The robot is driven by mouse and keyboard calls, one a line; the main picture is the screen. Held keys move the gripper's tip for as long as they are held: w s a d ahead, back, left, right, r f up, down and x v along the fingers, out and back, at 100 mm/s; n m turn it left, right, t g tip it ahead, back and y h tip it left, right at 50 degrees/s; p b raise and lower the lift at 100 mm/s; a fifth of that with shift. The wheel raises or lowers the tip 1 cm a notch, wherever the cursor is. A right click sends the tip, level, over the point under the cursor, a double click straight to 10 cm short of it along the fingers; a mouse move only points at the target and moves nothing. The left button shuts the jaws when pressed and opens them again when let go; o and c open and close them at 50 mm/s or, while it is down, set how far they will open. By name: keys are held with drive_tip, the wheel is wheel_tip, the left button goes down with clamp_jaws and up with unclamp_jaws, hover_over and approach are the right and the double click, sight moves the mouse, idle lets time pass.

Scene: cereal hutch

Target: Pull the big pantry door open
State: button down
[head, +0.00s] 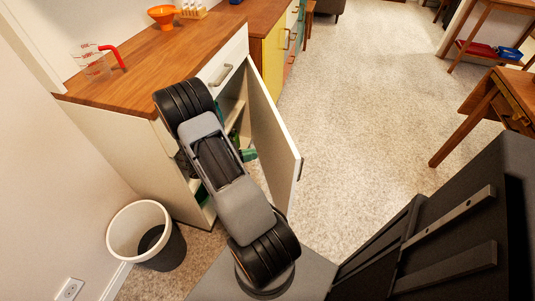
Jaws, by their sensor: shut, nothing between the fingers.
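The big white pantry door (272,127) stands swung well out from the front of the white cabinet, with its free edge toward me. A small dark handle (299,170) shows at that free edge. The cabinet inside is uncovered, with a shelf and some green things partly seen behind my arm. My arm reaches across the cabinet opening and bends down at its far end. My gripper's fingers are hidden behind the arm, so I cannot see whether they touch the door.
A white drawer (221,72) sits above the opening, under the wooden countertop (140,68). A measuring cup (92,62) and an orange funnel (163,16) stand on top. A white bin (142,234) is on the floor at left. The floor right of the door is clear.

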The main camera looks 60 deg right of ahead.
sight(284, 146)
drive_tip(key=b+x, duration=0.1)
drive_tip(key=x, duration=0.8)
drive_tip(key=shift+s+d+r, duration=0.1)
drive_tip(key=shift+d+r, duration=0.05)
drive_tip(key=shift+d, duration=0.15)
